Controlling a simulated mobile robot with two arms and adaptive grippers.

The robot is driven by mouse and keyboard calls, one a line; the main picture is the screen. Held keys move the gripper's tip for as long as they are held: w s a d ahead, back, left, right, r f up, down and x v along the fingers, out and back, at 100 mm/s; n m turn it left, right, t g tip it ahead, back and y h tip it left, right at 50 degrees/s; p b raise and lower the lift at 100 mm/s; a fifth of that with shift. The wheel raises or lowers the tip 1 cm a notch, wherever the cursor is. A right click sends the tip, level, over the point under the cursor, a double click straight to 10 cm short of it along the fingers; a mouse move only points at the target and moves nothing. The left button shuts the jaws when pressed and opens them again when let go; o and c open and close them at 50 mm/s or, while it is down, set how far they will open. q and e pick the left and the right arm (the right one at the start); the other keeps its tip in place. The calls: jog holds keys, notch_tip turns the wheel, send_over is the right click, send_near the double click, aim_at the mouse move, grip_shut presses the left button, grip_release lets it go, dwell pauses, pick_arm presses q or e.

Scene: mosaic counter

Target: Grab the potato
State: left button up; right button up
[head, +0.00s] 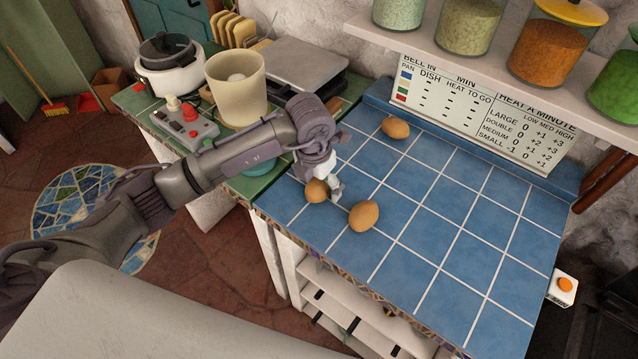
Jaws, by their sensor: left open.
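Three brown, rounded potato-like items lie on the blue tiled counter (470,235). The largest potato (364,216) is near the front edge. A smaller potato (316,190) lies to its left, right beside my gripper, and another potato (396,128) lies farther back. My left gripper (334,188) reaches in from the left and points down at the counter, between the smaller potato and the largest one. It is open. I cannot tell whether a finger touches the smaller potato. My right gripper is out of view.
A green tiled counter to the left holds a cream cup (237,90), a control box with a red knob (185,124), a white cooker (168,68) and a grey flat appliance (293,68). A shelf (480,60) with jars overhangs the back. The blue counter's right side is clear.

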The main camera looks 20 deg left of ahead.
pick_arm(q)
jog(key=c, duration=1.2)
jog(key=shift+c, duration=0.6)
